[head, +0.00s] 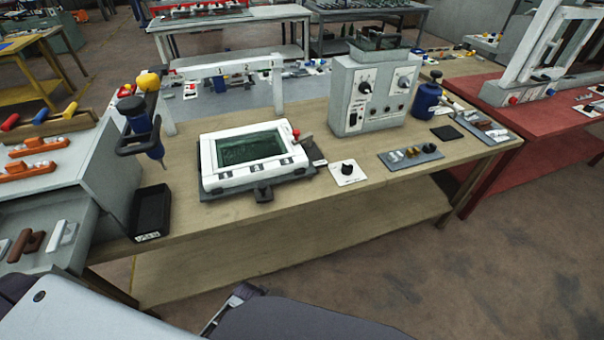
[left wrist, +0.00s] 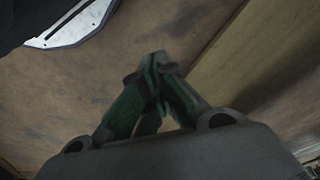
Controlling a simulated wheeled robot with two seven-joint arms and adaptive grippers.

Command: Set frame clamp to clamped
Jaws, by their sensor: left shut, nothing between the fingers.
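A white frame (head: 211,176) around a dark green panel (head: 250,147) lies on a dark base plate on the wooden table in the head view. A red-knobbed lever (head: 296,133) stands at its right edge, and a dark tab (head: 263,193) sticks out at its front. I cannot tell which of these is the clamp, or its setting. My left gripper (left wrist: 154,60) is shut and empty in the left wrist view, with brown floor behind its fingertips. It is away from the frame, which does not show in that view. My right gripper is not in view.
The wooden table (head: 215,222) also holds a black tray (head: 151,212), a blue-black power tool (head: 141,125), a black dial on a white plate (head: 348,172), a grey control box (head: 372,92) and a blue bottle (head: 427,100). The tabletop just front of the frame is clear.

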